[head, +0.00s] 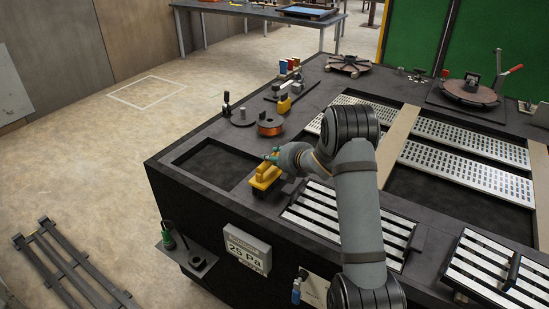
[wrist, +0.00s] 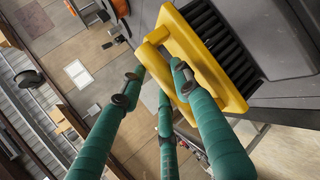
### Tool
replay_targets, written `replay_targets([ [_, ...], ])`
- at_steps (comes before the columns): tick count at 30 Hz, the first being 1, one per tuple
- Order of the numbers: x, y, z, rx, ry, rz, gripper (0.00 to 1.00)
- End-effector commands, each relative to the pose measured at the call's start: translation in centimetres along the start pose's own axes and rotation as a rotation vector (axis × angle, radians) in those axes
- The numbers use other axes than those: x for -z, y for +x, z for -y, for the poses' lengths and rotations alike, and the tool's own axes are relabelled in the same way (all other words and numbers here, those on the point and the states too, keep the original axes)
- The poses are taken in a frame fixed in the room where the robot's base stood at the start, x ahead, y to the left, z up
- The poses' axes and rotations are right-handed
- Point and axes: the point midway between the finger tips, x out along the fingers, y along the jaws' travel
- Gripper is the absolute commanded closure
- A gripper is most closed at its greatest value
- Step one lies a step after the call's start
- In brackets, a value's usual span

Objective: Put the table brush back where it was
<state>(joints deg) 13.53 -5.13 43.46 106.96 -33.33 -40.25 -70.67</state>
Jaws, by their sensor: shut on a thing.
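The table brush is yellow with dark bristles. In the head view the brush (head: 264,178) is at the near left part of the dark workbench (head: 190,210), by the right edge of a recessed dark opening (head: 212,163). In the wrist view its yellow body and handle loop (wrist: 228,88) fill the upper right, with the black bristles beside them. My gripper (head: 276,158) has teal fingers and is shut on the handle; the fingers also show in the wrist view (wrist: 160,82). I cannot tell whether the brush touches the bench top.
An orange spool (head: 270,126) and a small yellow item (head: 284,104) stand behind the brush. A slatted grate (head: 335,222) lies to its right. A grey sign (head: 247,248) and a small side shelf (head: 188,258) are on the bench's front. The floor at left is mostly open.

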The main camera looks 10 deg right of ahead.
Motion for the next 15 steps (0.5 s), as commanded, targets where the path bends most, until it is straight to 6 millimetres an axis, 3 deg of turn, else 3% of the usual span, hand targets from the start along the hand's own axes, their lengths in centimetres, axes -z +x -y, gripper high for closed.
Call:
replay_targets([
  [13,0.09,0.39,0.57,-0.003,-0.002,0.002,1.00],
  [14,0.10,0.34,0.55,-0.002,-0.001,0.001,0.68],
  [15,0.09,0.31,0.51,-0.001,-0.001,0.001,0.65],
])
